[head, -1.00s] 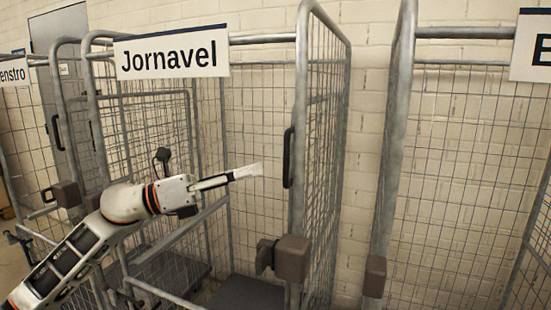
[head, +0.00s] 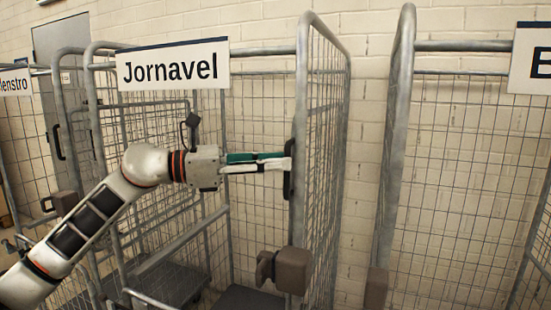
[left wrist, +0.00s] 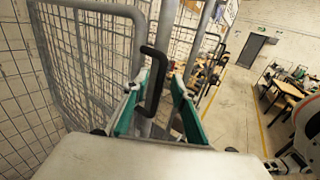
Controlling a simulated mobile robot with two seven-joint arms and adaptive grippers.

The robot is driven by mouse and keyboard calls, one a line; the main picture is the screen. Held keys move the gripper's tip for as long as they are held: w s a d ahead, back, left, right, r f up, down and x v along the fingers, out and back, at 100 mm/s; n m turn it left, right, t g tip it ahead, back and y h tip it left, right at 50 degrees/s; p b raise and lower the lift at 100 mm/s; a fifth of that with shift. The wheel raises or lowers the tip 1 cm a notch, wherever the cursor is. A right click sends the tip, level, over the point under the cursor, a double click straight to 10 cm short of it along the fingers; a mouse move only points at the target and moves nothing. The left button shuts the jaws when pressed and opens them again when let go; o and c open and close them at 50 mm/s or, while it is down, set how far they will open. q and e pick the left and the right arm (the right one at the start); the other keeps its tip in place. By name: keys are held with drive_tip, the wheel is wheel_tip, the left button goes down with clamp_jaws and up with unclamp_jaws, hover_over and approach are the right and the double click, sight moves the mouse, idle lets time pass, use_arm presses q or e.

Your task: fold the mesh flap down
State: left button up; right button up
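The roll cage signed "Jornavel" (head: 170,66) has a mesh panel (head: 325,150) standing upright on its right side. A black handle (head: 289,183) sits on that panel's front post. I cannot tell for sure which mesh part is the flap. My left gripper (head: 285,164) reaches in from the left, its fingertips at the handle and partly hiding it. In the left wrist view the black handle (left wrist: 155,82) stands between the two green-lined fingers, which are apart. My left gripper (left wrist: 157,100) looks open around the handle, not closed on it. My right gripper is not in view.
A brown latch block (head: 293,271) sits low on the same post. Another cage post (head: 394,150) stands to the right, with a narrow gap between. A slanting bar (head: 180,243) crosses below my left arm. The left wrist view shows open floor (left wrist: 232,95) and tables (left wrist: 290,95).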

use_arm(q)
drive_tip(key=shift+d, duration=0.25)
drive_tip(key=shift+c, duration=0.2)
clamp_jaws()
drive_tip(key=shift+a, duration=0.1)
